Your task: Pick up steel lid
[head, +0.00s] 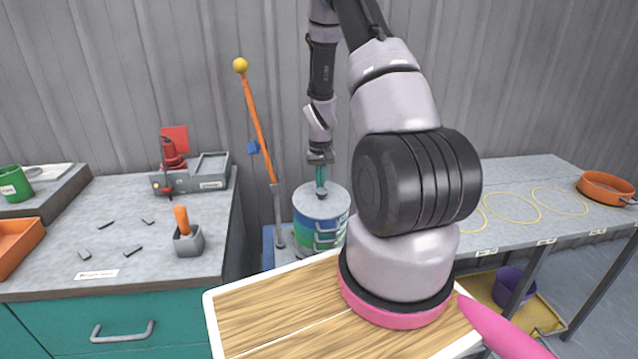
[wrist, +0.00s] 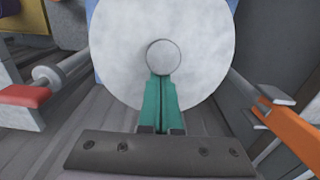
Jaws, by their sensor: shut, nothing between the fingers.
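The steel lid (head: 308,204) is a round pale grey disc with a small knob at its centre, lying flat on top of a blue and green banded pot (head: 304,236). In the wrist view the lid (wrist: 120,50) fills the upper middle, with its round knob (wrist: 163,56) clear. My gripper (head: 321,186) points down over the lid's middle. Its teal fingers (wrist: 161,82) are shut together, with no gap, and their tips appear right at the knob's near edge. Nothing is held; whether the tips touch the knob I cannot tell.
An orange pole (head: 258,125) with a yellow ball stands just left of the pot. The left counter (head: 140,215) holds a grey tray, red items and an orange-handled tool. A wooden-topped surface (head: 262,312) lies in front; the right table (head: 545,172) holds yellow rings and an orange pan.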

